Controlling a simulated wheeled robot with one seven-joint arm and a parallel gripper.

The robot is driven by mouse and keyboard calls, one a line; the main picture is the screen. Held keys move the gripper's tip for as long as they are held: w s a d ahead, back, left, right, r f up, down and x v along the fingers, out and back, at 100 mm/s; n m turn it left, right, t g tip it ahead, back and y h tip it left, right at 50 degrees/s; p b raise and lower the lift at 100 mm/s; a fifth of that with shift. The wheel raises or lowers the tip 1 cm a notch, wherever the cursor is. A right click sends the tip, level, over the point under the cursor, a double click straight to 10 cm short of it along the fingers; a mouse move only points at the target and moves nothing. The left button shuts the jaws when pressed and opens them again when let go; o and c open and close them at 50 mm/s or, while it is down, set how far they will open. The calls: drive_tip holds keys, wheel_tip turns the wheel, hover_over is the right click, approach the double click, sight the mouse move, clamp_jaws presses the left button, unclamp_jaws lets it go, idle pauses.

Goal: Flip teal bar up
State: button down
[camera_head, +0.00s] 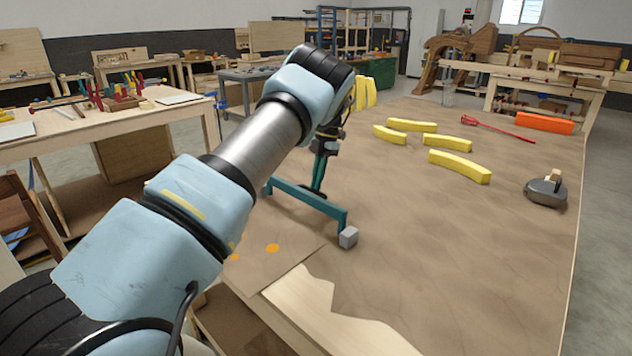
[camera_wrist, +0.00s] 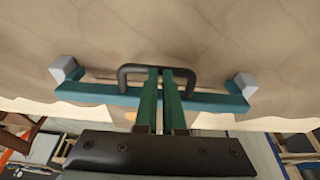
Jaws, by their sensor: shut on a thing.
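The teal bar (camera_head: 334,210) is at the near left side of the brown-covered table, with short arms bent at its ends. A grey block (camera_head: 348,237) caps its right arm, close to the tabletop; I cannot tell whether it touches. In the wrist view the teal bar (camera_wrist: 100,95) runs across the picture, with a grey block at each end and a black handle (camera_wrist: 128,74) at its middle. My gripper (camera_head: 318,188) points down over the bar. In the wrist view its two teal fingers (camera_wrist: 161,72) are close together, shut on the black handle.
Several yellow curved pieces (camera_head: 458,166) lie farther back on the table (camera_head: 480,270). A red clamp (camera_head: 497,128), an orange block (camera_head: 545,122) and a dark round tool (camera_head: 546,190) lie to the right. The table's middle and right front are clear. A pale jagged-edged board (camera_head: 330,318) is at the near edge.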

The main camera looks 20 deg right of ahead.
drive_tip(key=shift+s+d+f, duration=0.15)
drive_tip(key=shift+d+f, duration=0.1)
drive_tip(key=shift+f, duration=0.3)
drive_tip(key=shift+s+d+f, duration=0.1)
drive_tip(key=shift+d+f, duration=0.15)
drive_tip(key=shift+f, duration=0.3)
drive_tip(key=shift+w+d+r+b, duration=0.15)
drive_tip(key=shift+r+b, duration=0.1)
drive_tip(key=shift+b, duration=0.2)
drive_tip(key=b+v, duration=0.1)
drive_tip(key=v, duration=1.1)
drive_tip(key=shift+a+r+b, duration=0.15)
drive_tip(key=shift+a+b, duration=0.2)
drive_tip(key=shift+a, duration=0.05)
drive_tip(key=shift+w, duration=0.1)
